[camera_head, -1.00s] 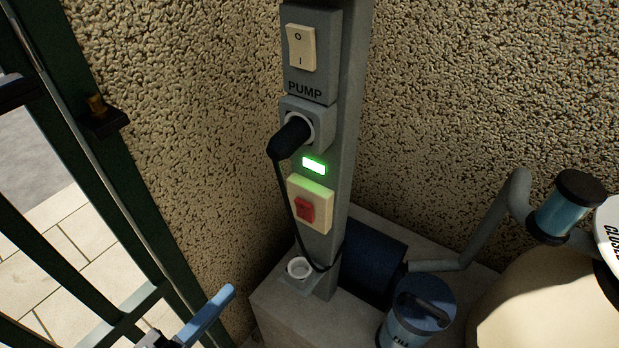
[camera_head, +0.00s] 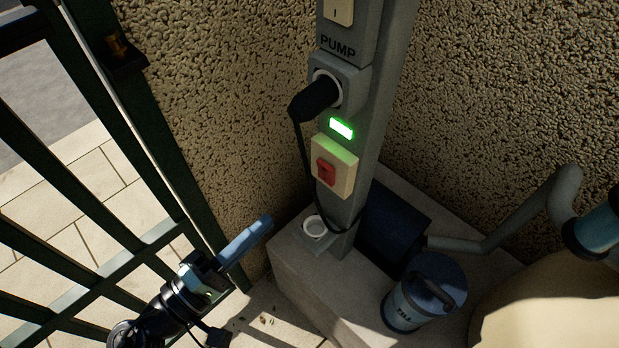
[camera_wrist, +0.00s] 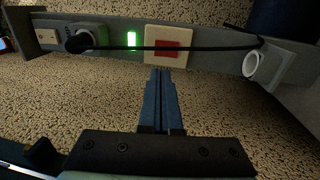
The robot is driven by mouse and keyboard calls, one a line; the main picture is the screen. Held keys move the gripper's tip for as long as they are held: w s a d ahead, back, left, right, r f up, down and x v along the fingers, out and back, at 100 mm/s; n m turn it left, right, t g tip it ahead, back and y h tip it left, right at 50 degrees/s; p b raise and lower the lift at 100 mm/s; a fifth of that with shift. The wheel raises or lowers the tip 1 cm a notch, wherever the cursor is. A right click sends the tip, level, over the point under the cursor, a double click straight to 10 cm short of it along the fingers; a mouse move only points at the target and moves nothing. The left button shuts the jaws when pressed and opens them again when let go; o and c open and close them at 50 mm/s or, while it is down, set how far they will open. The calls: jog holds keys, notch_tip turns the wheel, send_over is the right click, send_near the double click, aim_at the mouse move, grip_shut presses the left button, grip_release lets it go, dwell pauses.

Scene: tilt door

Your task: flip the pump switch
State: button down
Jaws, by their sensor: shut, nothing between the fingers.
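The pump switch (camera_head: 339,11) is a cream rocker on the grey post above the word PUMP. In the head view its upper part is cut off by the top edge. In the wrist view the switch plate (camera_wrist: 46,36) is small at the far left. My gripper (camera_head: 266,220) has blue fingers pressed together, with nothing between them. It is left of the post and well below the pump switch, apart from it. In the wrist view the fingertips (camera_wrist: 160,72) point at the red switch (camera_wrist: 166,49) on a cream plate; contact cannot be told.
A black plug (camera_head: 316,95) with a hanging cable sits under the pump switch. A green light (camera_head: 341,128) glows below it. A dark green gate (camera_head: 150,150) stands left. A blue canister (camera_head: 425,290) and pipe (camera_head: 500,235) are right of the post.

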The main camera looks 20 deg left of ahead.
aim_at(323, 169)
jog(key=x, duration=1.1)
jog(key=shift+w+d, duration=0.1)
jog(key=shift+w, duration=0.1)
jog(key=shift+r, duration=0.1)
jog(key=shift+w+d+r+g+p, duration=0.1)
jog(key=shift+w+r+g+p, duration=0.25)
jog(key=shift+p, duration=0.85)
jog(key=shift+s+f, duration=0.1)
